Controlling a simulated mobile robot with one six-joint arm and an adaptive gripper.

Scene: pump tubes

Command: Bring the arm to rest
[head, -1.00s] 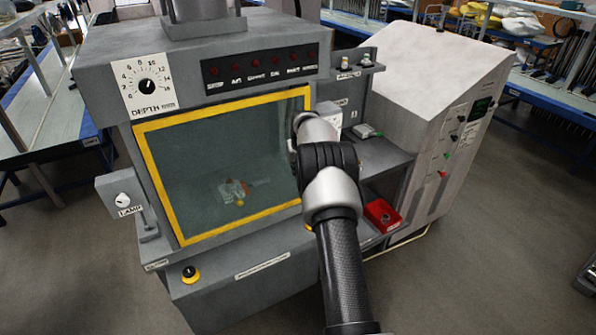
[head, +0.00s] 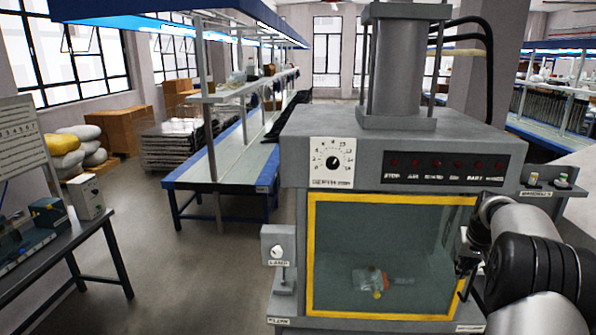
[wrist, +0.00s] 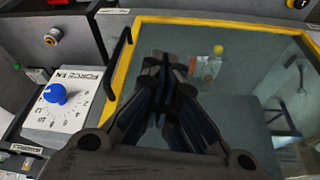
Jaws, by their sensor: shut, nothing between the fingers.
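My gripper (wrist: 165,62) is shut and empty in the wrist view, its dark fingers together in front of the yellow-framed window. In the head view my arm comes in at the right edge, and the dark gripper (head: 466,266) shows only partly beside the window's right side. The grey machine (head: 300,150) has a yellow-framed window (head: 335,240). Behind the glass lies a small clear item with orange and yellow parts (head: 372,282); it also shows in the wrist view (wrist: 208,66). I cannot tell whether the gripper touches the frame.
A blue knob (wrist: 55,93) on a white force dial stands left of the window in the wrist view. A lamp switch box (head: 277,246) sticks out at the machine's left in the head view. A long bench (head: 215,165) stands further left, with open floor (head: 180,265) in front.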

